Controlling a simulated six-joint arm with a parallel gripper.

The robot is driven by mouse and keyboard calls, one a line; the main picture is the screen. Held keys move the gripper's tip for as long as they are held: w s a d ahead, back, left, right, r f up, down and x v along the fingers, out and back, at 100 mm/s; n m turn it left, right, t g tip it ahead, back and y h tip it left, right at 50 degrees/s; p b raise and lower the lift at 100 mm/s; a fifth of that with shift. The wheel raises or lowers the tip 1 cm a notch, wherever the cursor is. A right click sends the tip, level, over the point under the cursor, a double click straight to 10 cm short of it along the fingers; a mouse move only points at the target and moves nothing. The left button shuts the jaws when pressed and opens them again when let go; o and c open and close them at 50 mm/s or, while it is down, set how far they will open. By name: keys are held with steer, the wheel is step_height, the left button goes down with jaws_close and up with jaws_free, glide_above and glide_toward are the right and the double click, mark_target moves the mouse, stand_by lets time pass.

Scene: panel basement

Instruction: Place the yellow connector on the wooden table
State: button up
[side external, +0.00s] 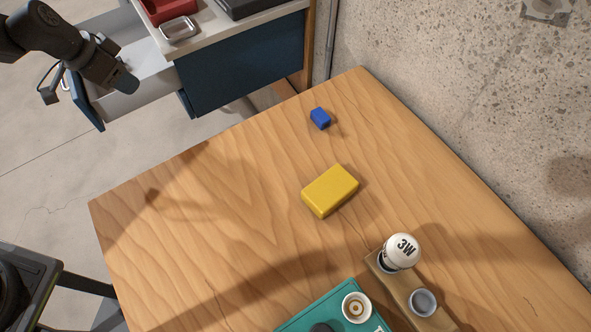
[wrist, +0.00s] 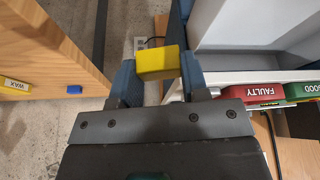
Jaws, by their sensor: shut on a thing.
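The yellow connector (wrist: 157,63) is a small yellow block held between the fingers of my gripper (wrist: 157,72) in the wrist view. In the side external view my gripper (side external: 125,82) is at the upper left, by the open drawer (side external: 142,68), away from the table. The connector cannot be made out there. The wooden table (side external: 190,215) fills the middle of the side external view, and part of it shows at the left of the wrist view (wrist: 45,55).
On the table are a yellow box (side external: 330,191) marked WAX in the wrist view, a blue block (side external: 320,118), a wooden holder (side external: 402,287) with a 3W bulb (side external: 402,250), and a teal device (side external: 312,312). The table's left half is bare. A concrete wall (side external: 480,90) stands at right.

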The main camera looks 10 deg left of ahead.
steer(key=s+d+r+m+g+h, duration=0.2)
steer(key=s+d+r+m+g, duration=0.15)
steer(key=s+d+m, duration=0.55)
steer(key=m+g+y, duration=0.1)
steer(key=m+g, duration=0.3)
steer(key=m, duration=0.8)
glide_above(215, 206)
steer(key=f, duration=0.3)
steer(key=a+f, duration=0.1)
steer(key=f, duration=0.1)
steer(key=shift+w+f, duration=0.3)
steer(key=shift+w, duration=0.1)
steer(key=shift+f, duration=2)
steer(key=o, duration=0.9)
steer(key=shift+f, duration=0.1)
steer(key=v, duration=1.2)
steer(key=shift+r, duration=0.3)
